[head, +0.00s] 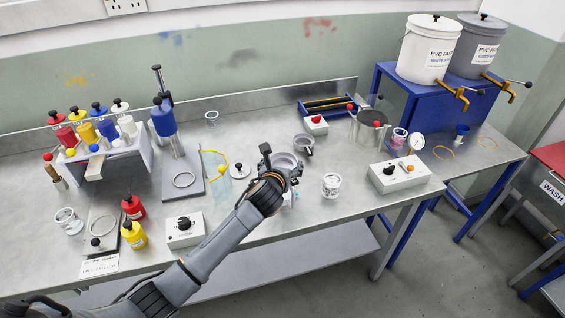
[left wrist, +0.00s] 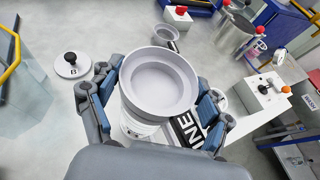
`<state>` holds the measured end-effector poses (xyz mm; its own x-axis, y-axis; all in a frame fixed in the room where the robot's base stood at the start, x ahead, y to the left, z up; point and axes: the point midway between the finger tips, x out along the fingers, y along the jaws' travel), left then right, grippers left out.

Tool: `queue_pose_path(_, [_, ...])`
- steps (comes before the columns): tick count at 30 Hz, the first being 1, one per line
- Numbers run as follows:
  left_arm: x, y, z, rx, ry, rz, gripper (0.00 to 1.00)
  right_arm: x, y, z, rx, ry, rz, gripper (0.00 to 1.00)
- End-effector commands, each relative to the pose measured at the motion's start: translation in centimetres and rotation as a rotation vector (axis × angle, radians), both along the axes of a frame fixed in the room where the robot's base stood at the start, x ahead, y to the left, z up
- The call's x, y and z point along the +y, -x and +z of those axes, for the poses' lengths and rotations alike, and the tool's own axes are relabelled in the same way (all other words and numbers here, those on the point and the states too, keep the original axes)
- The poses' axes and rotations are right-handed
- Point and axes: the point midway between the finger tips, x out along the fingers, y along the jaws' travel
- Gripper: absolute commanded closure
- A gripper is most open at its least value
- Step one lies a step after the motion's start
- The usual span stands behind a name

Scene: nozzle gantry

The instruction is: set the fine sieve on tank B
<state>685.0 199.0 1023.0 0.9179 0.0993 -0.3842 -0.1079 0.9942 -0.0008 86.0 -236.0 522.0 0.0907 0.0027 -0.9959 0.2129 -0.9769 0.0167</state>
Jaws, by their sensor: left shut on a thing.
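My left gripper (head: 283,170) is shut on a grey, round, stepped sieve (left wrist: 160,82), which sits between its two fingers in the left wrist view. A black label with white letters ending in "INE" (left wrist: 190,130) shows just below the sieve. A pale, clear-walled vessel (left wrist: 138,126) shows partly under the sieve; I cannot tell whether they touch, and its label is not readable. A round lid marked B with a black knob (left wrist: 72,66) lies on the bench to the left; it also shows in the head view (head: 240,170). My right gripper is not in view.
Another grey cup with a handle (head: 303,143) is just behind the gripper. A clear panel with a yellow edge (head: 214,168) stands to the left. A white labelled tub (head: 331,185) and a control box (head: 400,175) are to the right. Bench space between them is clear.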

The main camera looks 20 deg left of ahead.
Motion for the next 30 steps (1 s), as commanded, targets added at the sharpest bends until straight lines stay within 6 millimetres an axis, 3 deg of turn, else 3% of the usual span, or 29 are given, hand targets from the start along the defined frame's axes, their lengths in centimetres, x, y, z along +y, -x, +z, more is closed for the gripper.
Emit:
queue_pose_path(29, [0.0, 0.0, -1.2, -0.001, -0.001, -0.001, 0.53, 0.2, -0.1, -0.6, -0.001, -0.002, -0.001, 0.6])
queue_pose_path(30, [0.0, 0.0, -1.1, -0.001, 0.0, -0.001, 0.15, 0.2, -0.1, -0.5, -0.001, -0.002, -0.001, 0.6])
